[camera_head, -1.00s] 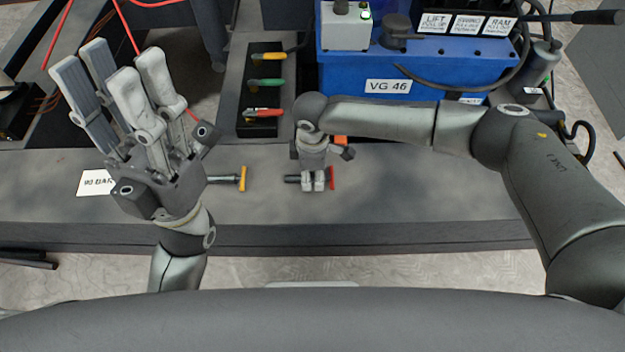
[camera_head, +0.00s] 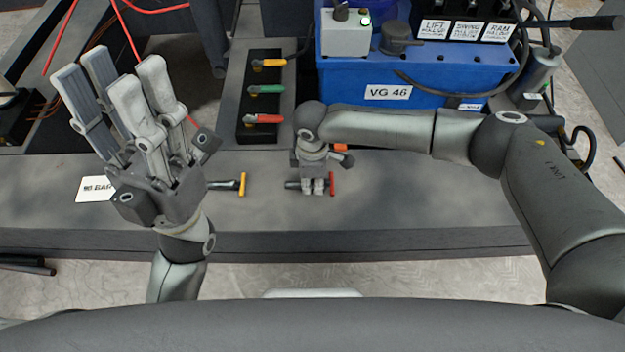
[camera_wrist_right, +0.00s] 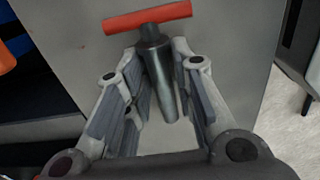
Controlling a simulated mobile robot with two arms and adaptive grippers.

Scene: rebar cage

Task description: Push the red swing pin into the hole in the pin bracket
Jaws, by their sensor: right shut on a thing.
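The red swing pin, a dark shaft with a red T-handle (camera_head: 332,183), lies low over the front bench in the head view. In the right wrist view its shaft (camera_wrist_right: 157,75) runs between the finger pads, with the red handle beyond the fingertips. My right gripper (camera_head: 312,187) is shut on this pin; it also shows in the right wrist view (camera_wrist_right: 165,95). My left gripper (camera_head: 110,75) is open and empty, fingers pointing up, left of the pin. I cannot make out the pin bracket or its hole in either view.
A yellow-handled pin (camera_head: 242,185) lies on the bench (camera_head: 420,200), left of the red one. Behind stand a black valve block with yellow, green and red levers (camera_head: 265,118) and a blue unit marked VG 46 (camera_head: 350,65). The bench right of the red pin is clear.

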